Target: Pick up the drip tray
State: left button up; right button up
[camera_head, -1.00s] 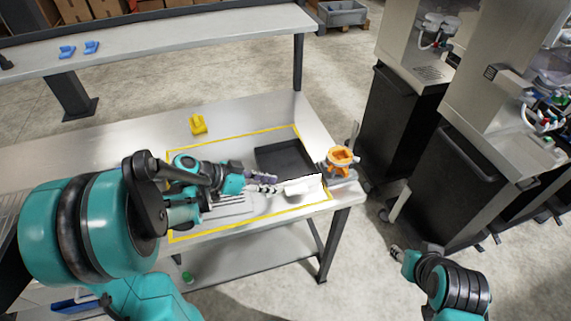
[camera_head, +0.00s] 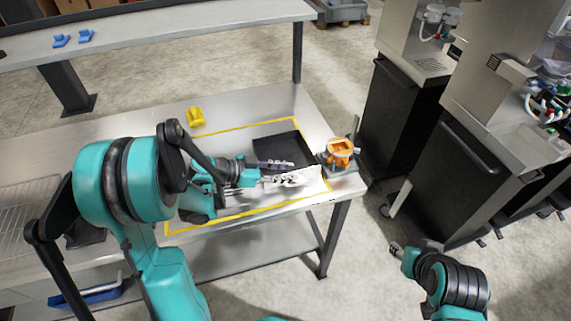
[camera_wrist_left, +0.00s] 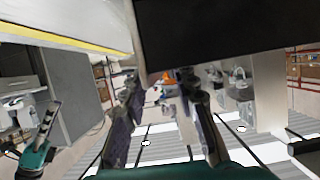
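A flat black tray (camera_head: 294,146), which I take for the drip tray, lies on the steel table inside the yellow outline. My left gripper (camera_head: 281,172) is just in front of it, low over the table, with its two fingers apart. In the left wrist view a large dark surface (camera_wrist_left: 222,28), probably the tray, fills the top, beyond the spread fingers of my left gripper (camera_wrist_left: 160,85). Nothing shows clearly held between them; contact with the tray cannot be told. My right gripper (camera_head: 396,249) hangs over the floor, away from the table, too small to read.
An orange-topped device (camera_head: 340,150) stands at the table's right corner, close to the tray. A white piece (camera_head: 311,181) lies by my left fingertips. A yellow holder (camera_head: 196,116) sits behind the outline. Dispensers on black cabinets (camera_head: 405,130) stand to the right.

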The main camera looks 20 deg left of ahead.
pick_arm(q)
jog(key=shift+c, duration=0.4)
grip_shut()
